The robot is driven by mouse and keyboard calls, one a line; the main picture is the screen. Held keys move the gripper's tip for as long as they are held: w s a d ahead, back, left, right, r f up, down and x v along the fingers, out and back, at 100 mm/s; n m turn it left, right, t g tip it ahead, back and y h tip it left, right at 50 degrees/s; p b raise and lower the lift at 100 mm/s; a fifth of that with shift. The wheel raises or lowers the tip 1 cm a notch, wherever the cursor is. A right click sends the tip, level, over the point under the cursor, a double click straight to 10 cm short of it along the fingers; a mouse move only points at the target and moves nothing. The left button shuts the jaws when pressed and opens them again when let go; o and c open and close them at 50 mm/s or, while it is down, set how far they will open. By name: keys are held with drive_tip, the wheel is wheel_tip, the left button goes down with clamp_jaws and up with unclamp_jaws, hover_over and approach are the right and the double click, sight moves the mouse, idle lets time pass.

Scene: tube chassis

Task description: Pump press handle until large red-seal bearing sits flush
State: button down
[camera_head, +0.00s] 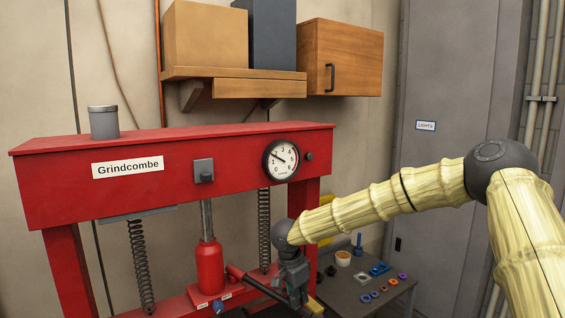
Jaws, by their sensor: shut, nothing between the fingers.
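The red press frame (150,178), labelled Grindcombe, fills the left of the view. A red bottle jack (209,266) stands upright under its top beam, its grey ram reaching up toward the beam. The press handle (262,289) is a dark bar that slopes down to the right from a red socket at the jack. My gripper (294,297) points down at the handle's right part and overlaps it in the picture; whether they touch I cannot tell. The gripper is shut with nothing held. The handle's far end is hidden or out of frame. No large red-seal bearing can be made out in the press.
A round gauge (281,160) sits on the beam. Coil springs (141,268) hang at both sides of the jack. A dark side table (385,303) at lower right holds small coloured rings, blue parts and a cup (343,258). A shelf (235,73) with boxes is above.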

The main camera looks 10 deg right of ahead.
drive_tip(key=shift+f, duration=1.45)
drive_tip(key=shift+d+r+p, duration=0.1)
drive_tip(key=shift+r+p, duration=0.75)
drive_tip(key=shift+r, duration=1)
wheel_tip(320, 180, up, 11)
drive_tip(key=shift+f+b, duration=1)
drive_tip(key=shift+f, duration=6.6)
wheel_tip(320, 180, up, 4)
drive_tip(key=shift+f+p, duration=0.25)
drive_tip(key=shift+p, duration=0.75)
wheel_tip(320, 180, up, 12)
drive_tip(key=shift+f, duration=0.25)
